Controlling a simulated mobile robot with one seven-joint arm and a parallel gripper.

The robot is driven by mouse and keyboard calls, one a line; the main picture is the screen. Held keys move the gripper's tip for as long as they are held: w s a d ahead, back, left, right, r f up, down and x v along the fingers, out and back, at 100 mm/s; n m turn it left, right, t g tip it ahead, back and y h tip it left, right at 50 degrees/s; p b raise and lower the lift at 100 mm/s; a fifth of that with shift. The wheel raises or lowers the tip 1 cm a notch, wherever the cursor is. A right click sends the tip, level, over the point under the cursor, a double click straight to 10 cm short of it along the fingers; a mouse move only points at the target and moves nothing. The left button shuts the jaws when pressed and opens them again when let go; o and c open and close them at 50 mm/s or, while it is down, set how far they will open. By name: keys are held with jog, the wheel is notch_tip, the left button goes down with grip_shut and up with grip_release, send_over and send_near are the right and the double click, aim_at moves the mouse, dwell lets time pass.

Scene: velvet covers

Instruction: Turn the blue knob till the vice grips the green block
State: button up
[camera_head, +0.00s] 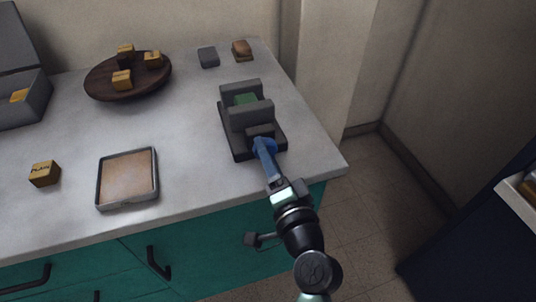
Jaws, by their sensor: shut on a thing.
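The dark grey vice (237,143) stands on the countertop near its right end. The green block (246,99) sits between the vice's two upright jaws, and its lower part is hidden by the near jaw. Whether both jaws touch it cannot be told from this view. The blue knob (264,146) is at the vice's near end, partly hidden by my gripper. My gripper (266,153) is shut on the blue knob, reaching in from the front edge of the counter.
A framed tan tray (154,188) and a yellow-brown block (44,173) lie to the left. A round wooden board (101,92) holds several small blocks. A grey box (22,115) is at far left. Two small blocks (208,57) (242,50) lie behind the vice.

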jog(key=o, duration=1.4)
jog(key=shift+c, duration=0.2)
jog(key=b+v, duration=0.1)
jog(key=v, duration=1.2)
